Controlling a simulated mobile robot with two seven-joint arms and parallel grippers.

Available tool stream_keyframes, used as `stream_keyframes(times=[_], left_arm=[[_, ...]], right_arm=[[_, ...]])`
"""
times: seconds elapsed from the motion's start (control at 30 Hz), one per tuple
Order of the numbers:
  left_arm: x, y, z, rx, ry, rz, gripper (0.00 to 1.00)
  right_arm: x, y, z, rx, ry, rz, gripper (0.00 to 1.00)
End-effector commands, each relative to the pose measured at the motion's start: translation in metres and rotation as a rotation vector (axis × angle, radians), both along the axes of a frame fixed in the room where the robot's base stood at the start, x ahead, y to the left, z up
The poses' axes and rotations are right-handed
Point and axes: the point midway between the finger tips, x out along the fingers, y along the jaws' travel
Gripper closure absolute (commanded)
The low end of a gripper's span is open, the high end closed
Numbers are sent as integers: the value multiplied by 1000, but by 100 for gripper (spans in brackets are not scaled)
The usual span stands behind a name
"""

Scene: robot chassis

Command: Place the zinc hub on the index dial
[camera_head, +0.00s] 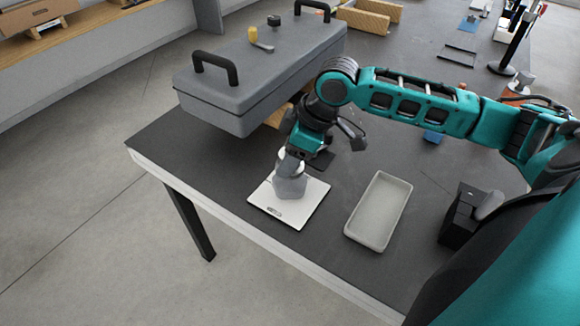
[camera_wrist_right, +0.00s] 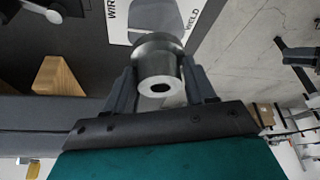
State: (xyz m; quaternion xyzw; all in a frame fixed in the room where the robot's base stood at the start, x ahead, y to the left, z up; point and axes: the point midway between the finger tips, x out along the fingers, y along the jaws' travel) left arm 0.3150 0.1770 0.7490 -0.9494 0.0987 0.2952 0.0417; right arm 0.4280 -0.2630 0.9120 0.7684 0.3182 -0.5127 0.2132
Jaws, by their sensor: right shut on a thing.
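The zinc hub (camera_wrist_right: 158,68) is a short grey metal cylinder with a flange and a dark central hole, seen end-on in the right wrist view. My right gripper (camera_wrist_right: 160,88) is shut on it, one finger on each side. In the head view the right gripper (camera_head: 290,160) is over a white square plate with dark printing (camera_head: 306,207), which looks like the index dial. The plate also shows in the wrist view (camera_wrist_right: 197,14), partly behind the hub. I cannot tell whether the hub touches it. My left gripper is not in view.
A pale grey tray (camera_head: 351,232) lies right of the plate. A large grey case (camera_head: 215,87) with black handles stands behind it on the left. A black block (camera_head: 458,215) sits at the right. The dark table's front edge runs close to the plate.

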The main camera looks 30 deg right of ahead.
Motion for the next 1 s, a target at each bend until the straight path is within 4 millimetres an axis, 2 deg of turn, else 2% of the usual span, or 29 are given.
stream_keyframes(times=[0.1, 0.2, 0.57, 0.6, 0.83, 1.0], left_arm=[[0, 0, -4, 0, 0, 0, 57], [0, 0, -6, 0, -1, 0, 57], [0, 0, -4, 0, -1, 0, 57], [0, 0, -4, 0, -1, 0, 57], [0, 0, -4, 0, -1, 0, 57], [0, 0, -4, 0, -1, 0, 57]], right_arm=[[-1, 0, -21, 0, 3, 0, 82], [0, 0, -33, -1, 1, 0, 82], [0, 0, -35, -1, 1, 0, 82], [0, 0, -36, -1, 2, 0, 43], [0, 0, -36, -1, 1, 0, 21], [0, 0, -36, -1, 1, 0, 20]])
